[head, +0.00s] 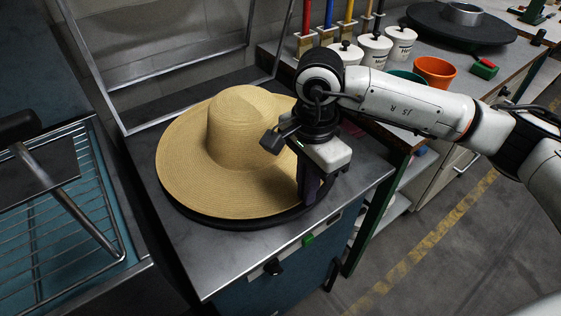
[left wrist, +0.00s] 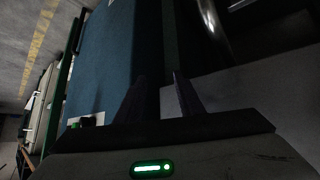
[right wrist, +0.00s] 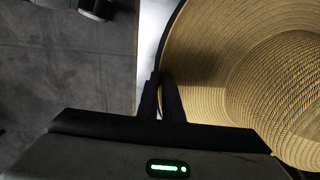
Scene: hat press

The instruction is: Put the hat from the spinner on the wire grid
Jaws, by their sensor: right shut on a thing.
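The straw hat (head: 238,150), tan with a rounded crown and wide brim, lies crown up on the dark round spinner (head: 240,222). Only the spinner's near rim shows under the brim. My right gripper (head: 308,192) points down at the brim's right edge. In the right wrist view its fingers (right wrist: 162,82) are close together on the edge of the brim. The wire grid (head: 60,215) lies at the left over a blue surface, empty where it shows. My left gripper (left wrist: 160,82) shows only in the left wrist view, with its fingers apart and nothing between them.
A metal frame (head: 92,70) stands upright behind the spinner. A dark handle and bar (head: 62,205) reach over the wire grid. White lidded pots (head: 375,48) and an orange pot (head: 434,72) stand on the bench at the back right. Open floor lies at the right front.

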